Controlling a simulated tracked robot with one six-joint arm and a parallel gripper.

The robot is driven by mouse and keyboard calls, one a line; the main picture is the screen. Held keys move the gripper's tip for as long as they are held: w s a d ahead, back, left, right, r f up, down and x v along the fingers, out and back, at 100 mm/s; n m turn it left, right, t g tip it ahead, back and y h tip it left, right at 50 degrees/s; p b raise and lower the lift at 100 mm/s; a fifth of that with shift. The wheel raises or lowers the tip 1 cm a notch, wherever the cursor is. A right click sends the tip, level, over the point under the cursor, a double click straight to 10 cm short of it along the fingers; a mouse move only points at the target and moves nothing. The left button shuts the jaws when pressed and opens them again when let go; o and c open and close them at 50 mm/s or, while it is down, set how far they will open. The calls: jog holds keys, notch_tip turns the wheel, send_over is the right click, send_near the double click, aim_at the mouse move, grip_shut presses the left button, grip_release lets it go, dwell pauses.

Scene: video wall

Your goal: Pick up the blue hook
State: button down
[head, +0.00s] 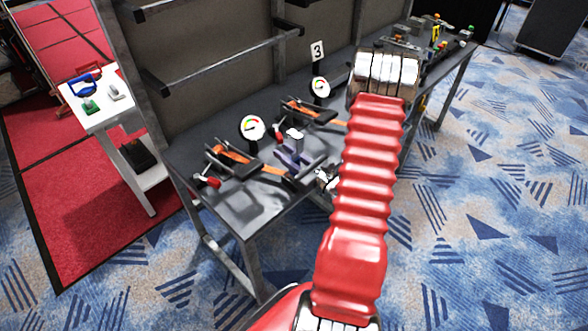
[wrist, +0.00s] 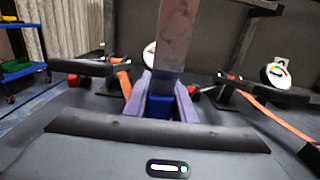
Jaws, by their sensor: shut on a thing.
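In the wrist view, the two fingers of my gripper (wrist: 160,108) are closed on a blue piece, which I take to be the blue hook (wrist: 158,106). A tall purple-grey post (wrist: 174,40) rises above the blue piece; I cannot tell whether it is part of the hook. In the head view, my gripper (head: 291,157) is small and partly hidden among the things at the dark bench. The held piece's full shape is unclear, and I cannot tell whether it touches the bench.
The dark bench (head: 240,208) carries gauges (head: 252,127), orange-and-black clamps (head: 232,155) and a number 3 sign (head: 317,51). A white side table (head: 103,117) at left holds a blue item (head: 82,85), a green item (head: 91,106) and a grey item.

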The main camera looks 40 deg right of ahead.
aim_at(290, 132)
jog(key=shift+r, duration=0.1)
jog(key=shift+r, duration=4.9)
jog(key=shift+s, duration=0.1)
